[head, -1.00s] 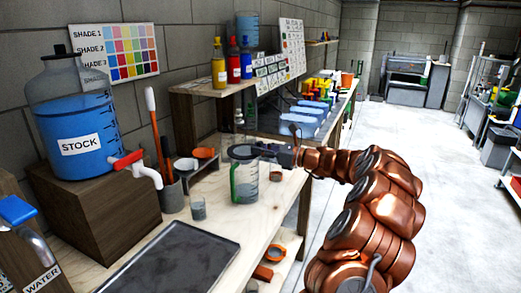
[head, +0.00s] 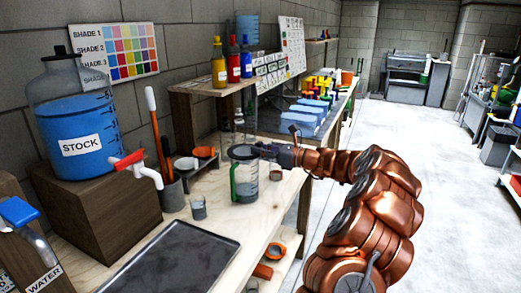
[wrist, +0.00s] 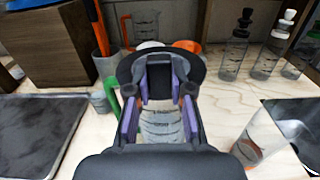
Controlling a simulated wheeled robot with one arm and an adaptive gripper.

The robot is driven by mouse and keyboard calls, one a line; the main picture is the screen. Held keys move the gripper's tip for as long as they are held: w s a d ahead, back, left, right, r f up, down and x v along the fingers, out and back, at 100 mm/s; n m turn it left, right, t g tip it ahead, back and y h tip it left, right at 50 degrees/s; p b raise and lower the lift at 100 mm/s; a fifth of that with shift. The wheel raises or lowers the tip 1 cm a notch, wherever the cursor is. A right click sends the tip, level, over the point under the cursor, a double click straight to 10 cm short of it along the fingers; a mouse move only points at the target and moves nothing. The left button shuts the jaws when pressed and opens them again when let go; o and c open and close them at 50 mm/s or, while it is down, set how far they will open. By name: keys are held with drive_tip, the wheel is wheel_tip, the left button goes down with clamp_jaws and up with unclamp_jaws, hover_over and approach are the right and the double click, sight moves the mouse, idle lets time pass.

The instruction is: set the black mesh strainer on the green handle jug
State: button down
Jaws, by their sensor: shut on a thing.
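The green handle jug (head: 246,184) is a clear graduated jug standing upright on the wooden bench, with its green handle on the left. The black mesh strainer (head: 241,152) shows as a dark round rim at the jug's mouth. In the wrist view the strainer (wrist: 194,62) is a black disc beyond my fingers, and the jug (wrist: 160,124) shows between them, with its green handle at the left. My gripper (head: 266,149) is shut on the strainer from the right. I cannot tell whether the strainer touches the jug's rim; my fingers hide part of it.
A small glass beaker (head: 198,208) and a tool cup (head: 172,194) stand left of the jug. A dark tray (head: 180,262) lies in front. The stock tank (head: 80,130) is on a wooden block at the left. Bottles (wrist: 236,45) stand behind in the wrist view.

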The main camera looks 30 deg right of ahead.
drive_tip(key=shift+f, duration=0.45)
drive_tip(key=c, duration=1.3)
unclamp_jaws()
drive_tip(key=shift+s+d, duration=0.1)
drive_tip(key=shift+p+v, duration=1.95)
drive_tip(key=shift+v, duration=3.4)
